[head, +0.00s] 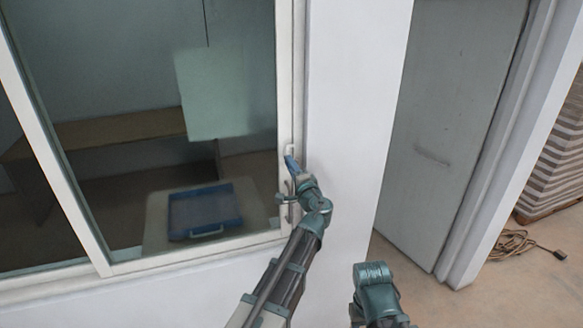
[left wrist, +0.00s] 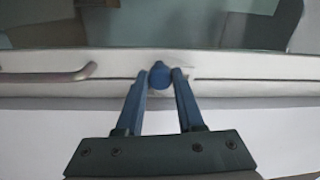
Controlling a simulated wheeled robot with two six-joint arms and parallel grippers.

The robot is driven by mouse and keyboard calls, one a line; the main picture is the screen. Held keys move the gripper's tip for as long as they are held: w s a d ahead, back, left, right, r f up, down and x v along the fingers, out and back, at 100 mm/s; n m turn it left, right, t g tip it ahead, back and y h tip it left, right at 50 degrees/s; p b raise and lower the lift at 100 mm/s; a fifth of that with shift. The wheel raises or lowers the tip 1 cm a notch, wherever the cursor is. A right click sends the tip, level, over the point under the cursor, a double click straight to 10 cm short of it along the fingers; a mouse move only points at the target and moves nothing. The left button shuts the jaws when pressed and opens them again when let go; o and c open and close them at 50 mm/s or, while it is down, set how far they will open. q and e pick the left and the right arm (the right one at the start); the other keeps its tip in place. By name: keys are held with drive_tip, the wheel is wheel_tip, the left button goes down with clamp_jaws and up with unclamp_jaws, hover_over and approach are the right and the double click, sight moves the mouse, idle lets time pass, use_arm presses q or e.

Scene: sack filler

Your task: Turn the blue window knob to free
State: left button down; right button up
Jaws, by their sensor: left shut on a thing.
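The blue window knob (left wrist: 159,75) sits on the white window frame, between the blue fingertips of my left gripper (left wrist: 160,84) in the left wrist view. The gripper is shut on it. In the head view my left gripper (head: 295,174) is at the right upright of the window frame (head: 286,100), and it mostly hides the knob. A metal pull handle (head: 286,206) is on the same frame just below the gripper. It also shows in the left wrist view (left wrist: 60,75), left of the knob. My right arm shows at the bottom of the head view; its fingertips cannot be seen.
Behind the glass are a blue tray (head: 204,208) on a pale surface and a wooden bench (head: 120,130). A white wall (head: 355,110) stands right of the window, then a grey door (head: 440,150). A cable (head: 512,245) lies on the floor near stacked sacks (head: 560,155).

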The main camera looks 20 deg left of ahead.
use_arm(q)
drive_tip(key=shift+n, duration=0.3)
idle(0.4)
drive_tip(key=c, duration=0.5)
unclamp_jaws()
drive_tip(key=shift+s, duration=0.1)
drive_tip(key=v, duration=1.3)
drive_tip(key=shift+s+d+b, duration=0.2)
drive_tip(key=shift+s+b, duration=0.05)
drive_tip(key=shift+b, duration=0.1)
